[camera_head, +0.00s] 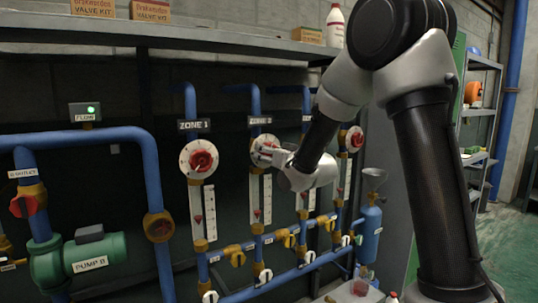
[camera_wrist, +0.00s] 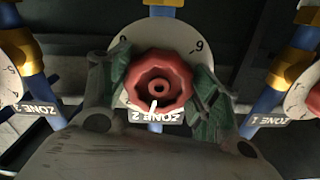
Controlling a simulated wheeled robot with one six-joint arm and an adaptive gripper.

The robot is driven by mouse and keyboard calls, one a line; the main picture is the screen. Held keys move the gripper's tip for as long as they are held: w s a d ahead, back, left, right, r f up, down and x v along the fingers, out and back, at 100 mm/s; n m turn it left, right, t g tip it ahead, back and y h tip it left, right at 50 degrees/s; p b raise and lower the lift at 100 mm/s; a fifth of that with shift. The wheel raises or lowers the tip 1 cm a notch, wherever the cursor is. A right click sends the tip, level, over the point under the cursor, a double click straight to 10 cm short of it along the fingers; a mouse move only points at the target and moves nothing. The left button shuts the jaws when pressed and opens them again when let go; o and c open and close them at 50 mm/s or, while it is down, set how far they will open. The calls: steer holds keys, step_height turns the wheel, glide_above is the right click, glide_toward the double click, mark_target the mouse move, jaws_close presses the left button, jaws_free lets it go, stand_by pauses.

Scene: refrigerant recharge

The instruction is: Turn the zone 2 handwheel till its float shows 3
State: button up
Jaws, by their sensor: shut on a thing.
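The zone 2 handwheel (camera_wrist: 158,84) is a red scalloped knob in front of a round white dial (camera_wrist: 196,58). The wrist view is upside down, with the ZONE 2 label (camera_wrist: 155,116) below the knob. A white pointer mark on the knob points down in that view. My gripper (camera_wrist: 160,88) is shut on the handwheel, one green-grey finger on each side. In the head view, my gripper (camera_head: 274,154) reaches the zone 2 dial (camera_head: 257,152) from the right and hides most of the knob. The zone 2 float gauge (camera_head: 260,199) hangs below; its float reading is too small to tell.
The zone 1 handwheel (camera_head: 202,160) is to the left, with its gauge (camera_head: 203,213) below. Another red handwheel (camera_head: 355,139) is to the right. Several yellow valves (camera_head: 235,255) line the lower blue pipes. A shelf (camera_head: 180,36) runs above the panel.

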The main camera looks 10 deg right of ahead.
steer(key=n, duration=0.7)
steer(key=shift+d, duration=0.1)
steer(key=n, duration=0.6)
steer(key=shift+n, duration=0.3)
stand_by(0.4)
steer(key=o, duration=1)
steer(key=shift+o, duration=0.2)
